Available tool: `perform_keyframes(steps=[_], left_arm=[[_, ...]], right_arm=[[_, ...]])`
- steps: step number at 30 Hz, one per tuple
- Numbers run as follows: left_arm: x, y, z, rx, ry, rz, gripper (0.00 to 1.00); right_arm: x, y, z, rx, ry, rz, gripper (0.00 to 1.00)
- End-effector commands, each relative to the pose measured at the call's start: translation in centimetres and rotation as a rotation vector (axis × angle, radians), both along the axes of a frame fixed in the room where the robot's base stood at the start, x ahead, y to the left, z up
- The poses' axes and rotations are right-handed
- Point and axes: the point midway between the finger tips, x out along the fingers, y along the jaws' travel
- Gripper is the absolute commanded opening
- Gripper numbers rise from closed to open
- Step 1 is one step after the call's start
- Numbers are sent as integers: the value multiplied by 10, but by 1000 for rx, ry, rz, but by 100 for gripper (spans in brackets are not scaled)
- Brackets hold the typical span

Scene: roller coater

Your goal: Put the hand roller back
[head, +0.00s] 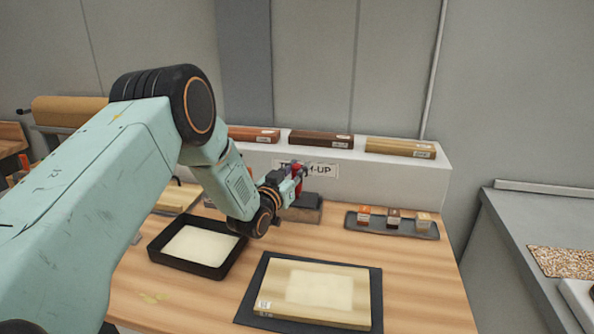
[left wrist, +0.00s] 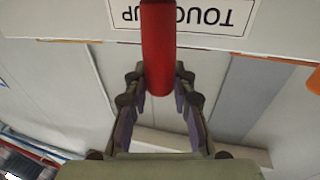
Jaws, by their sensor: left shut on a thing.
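My left gripper (head: 291,181) is shut on the red handle of the hand roller (head: 298,168), in front of the white ledge with the "TOUCH-UP" label. In the left wrist view the red handle (left wrist: 157,45) lies between the two fingers of my left gripper (left wrist: 160,82). The roller's head is not clearly visible. A dark grey block (head: 306,214), perhaps the roller's stand, sits on the wooden table just below and behind the gripper. My gripper partly hides it. My right gripper is not in view.
A black tray of pale coating (head: 160,251) lies left of the gripper. A pale board (head: 275,299) lies on a dark mat (head: 374,288) in front. A grey tray (head: 419,231) with small blocks is at right. Wood samples line the white ledge (head: 365,176).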

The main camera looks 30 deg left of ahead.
Motion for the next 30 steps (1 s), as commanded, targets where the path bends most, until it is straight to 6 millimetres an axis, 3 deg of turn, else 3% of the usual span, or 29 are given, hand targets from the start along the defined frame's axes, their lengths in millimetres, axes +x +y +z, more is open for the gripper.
perform_keyframes(steps=[9, 10, 18, 30], left_arm=[[1, -1, -3, 1, -2, -2, 0], [1, -1, -3, 1, 0, -2, 26], [0, -1, -2, 0, 0, -1, 47], [-3, -1, 1, 0, 1, -1, 47]], right_arm=[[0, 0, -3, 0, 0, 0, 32], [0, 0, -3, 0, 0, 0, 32], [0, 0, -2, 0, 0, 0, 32], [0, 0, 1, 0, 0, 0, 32]])
